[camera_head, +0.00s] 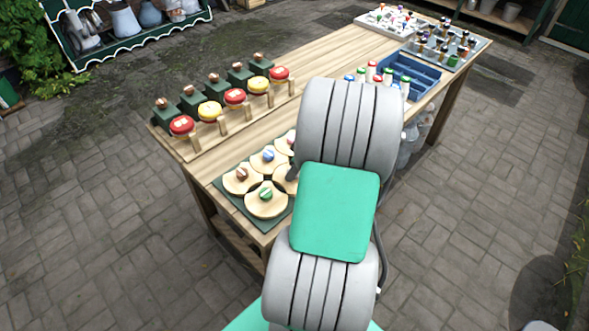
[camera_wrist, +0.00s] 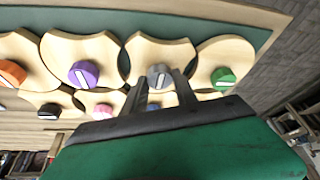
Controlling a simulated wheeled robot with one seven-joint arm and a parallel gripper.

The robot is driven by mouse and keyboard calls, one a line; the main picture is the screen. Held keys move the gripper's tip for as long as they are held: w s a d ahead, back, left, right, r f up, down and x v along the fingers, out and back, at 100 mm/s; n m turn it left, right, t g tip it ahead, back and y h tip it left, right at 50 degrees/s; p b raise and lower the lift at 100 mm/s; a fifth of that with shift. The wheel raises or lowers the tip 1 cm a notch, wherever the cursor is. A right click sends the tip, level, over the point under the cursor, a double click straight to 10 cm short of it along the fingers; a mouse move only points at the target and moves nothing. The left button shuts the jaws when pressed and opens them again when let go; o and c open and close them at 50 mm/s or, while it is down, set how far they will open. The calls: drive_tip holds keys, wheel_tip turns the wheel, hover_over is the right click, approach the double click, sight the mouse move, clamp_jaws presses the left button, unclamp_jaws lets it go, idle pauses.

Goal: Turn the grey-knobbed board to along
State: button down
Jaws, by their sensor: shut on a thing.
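The grey knob (camera_wrist: 158,71) stands on a pale wooden board (camera_wrist: 150,48) with scooped sides, in the wrist view. A light mark on the knob runs roughly up and down in the picture. My gripper (camera_wrist: 161,80) has its two dark fingers on either side of this knob and is shut on it. The grey-knobbed board lies between the purple-knobbed board (camera_wrist: 83,48) and the green-knobbed board (camera_wrist: 224,52). In the head view my arm covers my gripper and part of the group of boards, and I cannot make out the grey knob there.
Boards with orange (camera_wrist: 12,72), black (camera_wrist: 49,111) and pink (camera_wrist: 103,110) knobs sit close by on the green base. In the head view, red and yellow round-topped pieces (camera_head: 235,96) stand behind, and a blue tray (camera_head: 418,72) lies farther right.

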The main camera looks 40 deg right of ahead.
sight(288, 186)
drive_tip(key=m+h+b, duration=0.1)
drive_tip(key=m, duration=0.3)
drive_tip(key=shift+a+f+m+h+b, duration=0.1)
drive_tip(key=shift+a+m+h+b, duration=0.05)
drive_tip(key=shift+m+h+b, duration=0.2)
drive_tip(key=m+h, duration=0.1)
drive_tip(key=m, duration=0.1)
drive_tip(key=m+b, duration=0.1)
drive_tip(key=m, duration=0.1)
drive_tip(key=shift+a+h, duration=0.15)
drive_tip(key=shift+h, duration=0.2)
drive_tip(key=m+b, duration=0.1)
drive_tip(key=m, duration=0.1)
drive_tip(key=m+g+h, duration=0.1)
drive_tip(key=m, duration=0.2)
drive_tip(key=shift+w+a+h+b, duration=0.1)
drive_tip(key=shift+w+h+b, duration=0.05)
drive_tip(key=shift+h+b, duration=0.2)
drive_tip(key=shift+w+m+g+h+b, duration=0.1)
drive_tip(key=shift+m+g+h+b, duration=0.4)
drive_tip(key=shift+m, duration=1.25)
drive_tip(key=c, duration=1)
unclamp_jaws()
drive_tip(key=shift+y, duration=0.25)
drive_tip(key=v, duration=0.8)
drive_tip(key=shift+b, duration=0.4)
